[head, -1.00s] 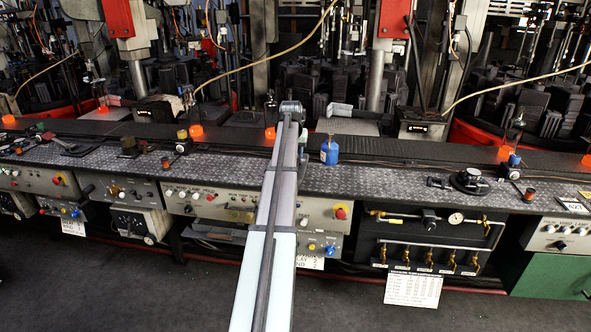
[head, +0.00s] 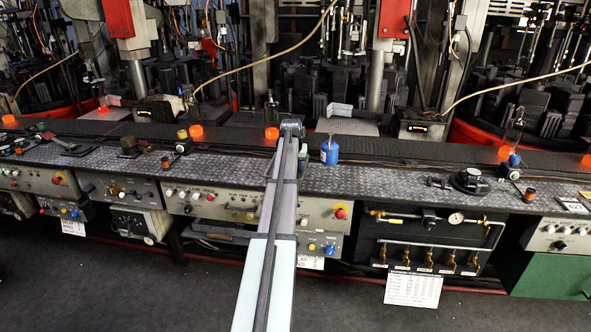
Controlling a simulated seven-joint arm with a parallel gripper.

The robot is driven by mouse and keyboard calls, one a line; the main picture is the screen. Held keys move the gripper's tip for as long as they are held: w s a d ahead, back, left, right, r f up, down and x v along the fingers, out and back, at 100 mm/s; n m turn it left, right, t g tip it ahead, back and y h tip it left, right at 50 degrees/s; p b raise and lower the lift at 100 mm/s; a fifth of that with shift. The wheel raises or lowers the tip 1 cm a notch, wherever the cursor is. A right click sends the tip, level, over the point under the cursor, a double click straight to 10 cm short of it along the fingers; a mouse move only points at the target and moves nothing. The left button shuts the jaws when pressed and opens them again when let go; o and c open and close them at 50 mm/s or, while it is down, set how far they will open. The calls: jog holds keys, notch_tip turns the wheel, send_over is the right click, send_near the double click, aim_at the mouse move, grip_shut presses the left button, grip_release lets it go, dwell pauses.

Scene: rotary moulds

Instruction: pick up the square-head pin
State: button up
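I cannot make out the square-head pin for certain; the small parts on the patterned metal bench top (head: 385,178) are too small to tell apart, and my arm covers part of the bench. My arm reaches up the middle of the head view, over the bench front, and its dark far joint lies near the back of the bench top. My gripper's fingers do not show; they are hidden behind the arm or out of view. I cannot see whether it holds anything.
A blue bottle (head: 329,152) stands just right of my arm's far joint. A black round fixture (head: 469,181) sits farther right, and small tools (head: 68,146) lie at left. Glowing orange pieces (head: 196,131) stand along the dark back strip. The bench right of the bottle is fairly clear.

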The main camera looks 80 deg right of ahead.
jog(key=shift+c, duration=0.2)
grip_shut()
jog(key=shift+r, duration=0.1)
